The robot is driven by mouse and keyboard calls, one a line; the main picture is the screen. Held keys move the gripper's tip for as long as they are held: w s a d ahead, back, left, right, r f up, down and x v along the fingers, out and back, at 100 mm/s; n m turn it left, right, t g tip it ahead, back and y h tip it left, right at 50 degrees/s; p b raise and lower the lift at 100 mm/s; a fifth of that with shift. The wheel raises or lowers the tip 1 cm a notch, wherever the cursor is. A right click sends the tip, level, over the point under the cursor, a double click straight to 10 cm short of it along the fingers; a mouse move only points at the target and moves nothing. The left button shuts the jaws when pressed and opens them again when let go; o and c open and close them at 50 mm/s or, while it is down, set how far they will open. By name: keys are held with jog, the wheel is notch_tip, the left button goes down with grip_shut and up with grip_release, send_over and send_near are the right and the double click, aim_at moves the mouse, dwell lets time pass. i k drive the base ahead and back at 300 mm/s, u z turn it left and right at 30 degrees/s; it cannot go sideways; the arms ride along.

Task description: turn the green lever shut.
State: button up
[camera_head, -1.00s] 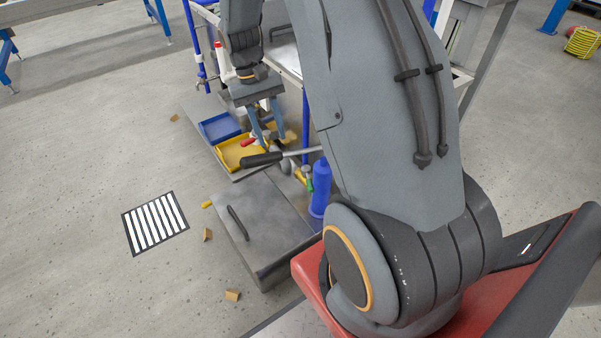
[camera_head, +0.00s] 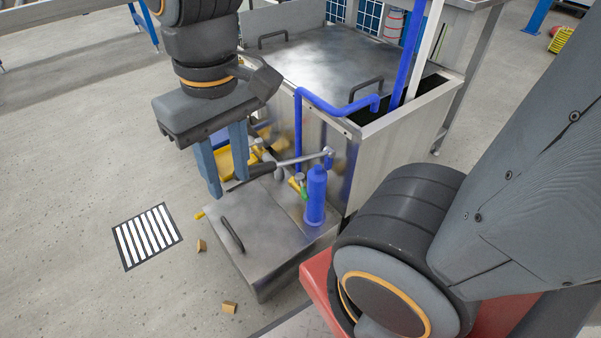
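The green lever (camera_head: 304,194) is small and sits low beside a blue cylinder (camera_head: 316,194), close to a yellow fitting (camera_head: 294,184). Its exact angle is too small to tell. My gripper (camera_head: 229,186) points down at the left, with its two blue fingers apart and nothing seen between them. In the picture it is left of the green lever, apart from it. A long metal bar with a dark grip (camera_head: 254,173) lies between them in the picture, its grip end close to the fingertips.
A steel tank (camera_head: 345,70) with handles and blue pipe (camera_head: 322,103) stands behind. A low steel box (camera_head: 262,243) with a black handle is in front. Yellow and blue trays are partly hidden behind my gripper. Small tan blocks (camera_head: 229,307) and a striped floor grate (camera_head: 147,236) lie left.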

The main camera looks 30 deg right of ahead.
aim_at(299, 178)
jog(key=z, duration=1.7)
jog(key=k, duration=1.65)
jog(key=u, duration=0.65)
jog(key=i, duration=1)
jog(key=u, duration=0.05)
